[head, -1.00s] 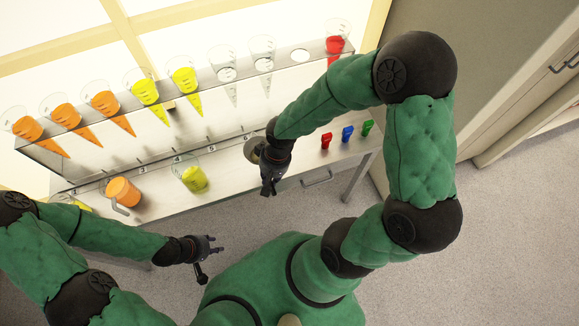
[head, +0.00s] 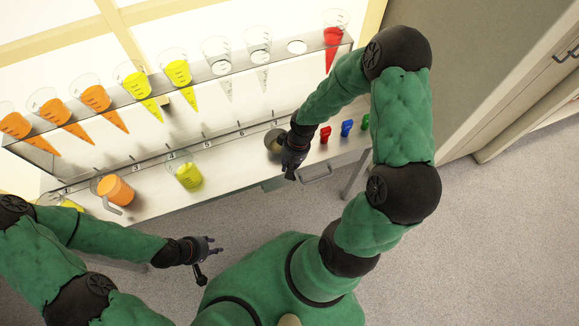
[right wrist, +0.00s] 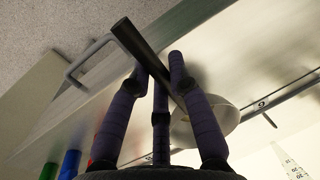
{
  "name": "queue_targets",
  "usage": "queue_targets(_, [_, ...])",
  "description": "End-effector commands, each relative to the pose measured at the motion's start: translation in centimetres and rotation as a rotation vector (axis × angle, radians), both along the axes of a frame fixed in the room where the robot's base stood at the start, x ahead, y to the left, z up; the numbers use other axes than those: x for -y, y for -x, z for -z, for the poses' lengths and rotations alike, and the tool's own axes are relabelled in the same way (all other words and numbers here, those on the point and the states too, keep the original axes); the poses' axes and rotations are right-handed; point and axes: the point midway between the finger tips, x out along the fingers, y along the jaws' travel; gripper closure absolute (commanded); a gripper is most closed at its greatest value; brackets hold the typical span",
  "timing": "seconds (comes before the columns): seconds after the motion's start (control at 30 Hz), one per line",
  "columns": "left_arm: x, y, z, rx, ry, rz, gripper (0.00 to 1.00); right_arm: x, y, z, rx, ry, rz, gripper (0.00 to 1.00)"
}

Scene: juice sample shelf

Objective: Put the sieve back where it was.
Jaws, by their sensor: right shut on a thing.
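The sieve (head: 273,141) shows in the head view as a small round bowl over the bench, near the number 7. My right gripper (head: 291,168) is shut on its handle, at the bench's front edge. In the right wrist view the dark handle (right wrist: 137,47) runs between my fingers and the pale bowl (right wrist: 207,124) is partly hidden behind one finger. I cannot tell whether the bowl touches the bench. My left gripper (head: 208,248) is open and empty, over the floor in front of the bench.
A rack (head: 205,75) holds several cones with orange, yellow and red contents, and some without colour. On the bench (head: 228,164) stand an orange jug (head: 116,190) and a yellow beaker (head: 189,177). Red (head: 325,134), blue (head: 347,128) and green (head: 365,121) items stand right of the sieve.

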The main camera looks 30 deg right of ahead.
Motion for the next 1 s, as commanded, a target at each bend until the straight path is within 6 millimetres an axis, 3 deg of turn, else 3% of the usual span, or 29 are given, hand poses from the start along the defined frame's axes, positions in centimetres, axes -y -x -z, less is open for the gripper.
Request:
queue_targets(0.07, [0.00, 0.02, 0.63, -0.001, 0.000, 0.000, 0.62, 0.07, -0.07, 0.98, 0.002, 0.000, 0.001, 1.00])
queue_targets(0.43, [0.00, 0.01, 0.80, 0.000, 0.000, 0.000, 0.62, 0.03, -0.08, 1.21, 0.002, 0.000, 0.001, 1.00])
queue_targets(0.47, [0.00, 0.01, 0.81, 0.000, 0.000, 0.000, 0.62, 0.02, -0.06, 1.24, 0.002, 0.000, 0.001, 0.78])
queue_targets(0.53, [0.01, 0.01, 0.72, 0.000, 0.000, 0.000, 0.62, 0.02, -0.06, 1.14, 0.002, 0.000, 0.001, 0.58])
queue_targets(1.0, [0.00, 0.01, 0.18, 0.000, 0.000, 0.000, 0.62, 0.08, -0.09, 0.41, 0.002, 0.002, 0.002, 0.57])
